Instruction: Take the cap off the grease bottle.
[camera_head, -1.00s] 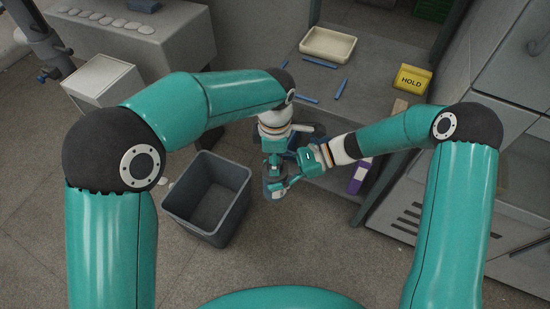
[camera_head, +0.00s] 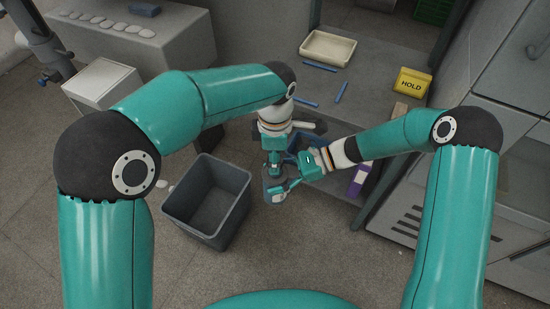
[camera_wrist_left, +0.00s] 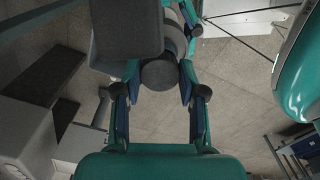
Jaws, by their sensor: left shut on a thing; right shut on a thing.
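The grease bottle (camera_head: 273,190), a small grey cylinder, stands upright in the head view, held in the air beside the grey bin. My right gripper (camera_head: 286,187) reaches in from the right and is shut on it. My left gripper (camera_head: 275,170) points down from above and is shut on the cap, directly over the bottle. In the left wrist view the cap (camera_wrist_left: 160,74) is a dark grey disc between the fingertips. The paler bottle (camera_wrist_left: 177,40) shows partly behind it. Whether cap and bottle still touch is too small to tell.
An empty grey bin (camera_head: 240,205) stands on the floor to the left. Behind is a grey bench (camera_head: 370,60) with a cream tray (camera_head: 328,47), blue sticks and a yellow HOLD box (camera_head: 413,82). A purple-and-white container (camera_head: 358,180) sits under its edge.

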